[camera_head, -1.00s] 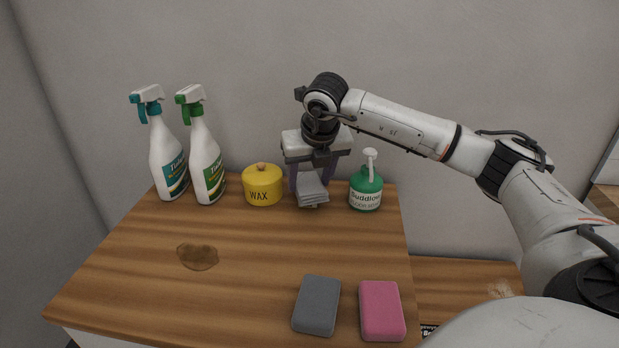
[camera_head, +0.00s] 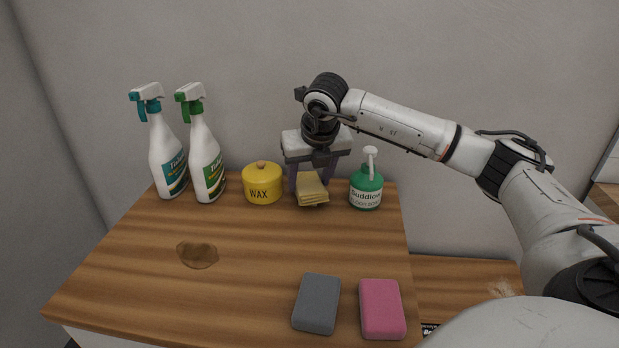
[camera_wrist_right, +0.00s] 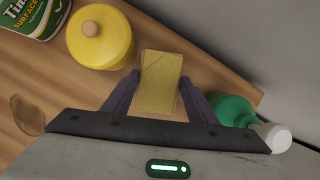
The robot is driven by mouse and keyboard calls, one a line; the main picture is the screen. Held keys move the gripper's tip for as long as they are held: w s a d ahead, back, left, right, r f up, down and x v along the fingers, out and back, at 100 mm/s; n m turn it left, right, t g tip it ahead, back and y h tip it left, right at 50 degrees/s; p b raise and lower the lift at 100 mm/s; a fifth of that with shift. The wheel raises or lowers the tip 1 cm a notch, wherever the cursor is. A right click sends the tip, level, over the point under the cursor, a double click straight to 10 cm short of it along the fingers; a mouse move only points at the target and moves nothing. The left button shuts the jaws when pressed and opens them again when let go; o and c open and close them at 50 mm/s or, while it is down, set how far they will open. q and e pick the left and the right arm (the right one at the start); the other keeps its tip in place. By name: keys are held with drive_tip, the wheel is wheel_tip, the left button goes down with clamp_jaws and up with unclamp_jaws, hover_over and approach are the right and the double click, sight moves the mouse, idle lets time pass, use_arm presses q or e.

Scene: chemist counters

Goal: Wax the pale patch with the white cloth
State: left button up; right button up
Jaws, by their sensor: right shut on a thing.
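My right gripper (camera_head: 311,178) is shut on the folded cloth (camera_head: 312,193), above the back of the wooden counter between the wax pot and the green pump bottle. The cloth looks yellow now; in the right wrist view it is a yellow rectangle (camera_wrist_right: 160,82) between the two fingers (camera_wrist_right: 158,97). The yellow wax pot (camera_head: 263,186), lettered WAX, has its lid on and stands just left of the gripper. A pale, scuffed patch (camera_head: 501,288) shows on the lower wooden surface at right, partly hidden by my arm. My left gripper is not in view.
Two spray bottles, teal-topped (camera_head: 167,160) and green-topped (camera_head: 206,165), stand at back left. A green pump bottle (camera_head: 366,188) is close right of the gripper. A brown stain (camera_head: 197,255), a grey sponge (camera_head: 317,303) and a pink sponge (camera_head: 382,309) are on the counter, whose middle is clear.

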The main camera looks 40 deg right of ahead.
sight(310, 183)
drive_tip(key=shift+r+p, duration=2.45)
drive_tip(key=shift+r, duration=1)
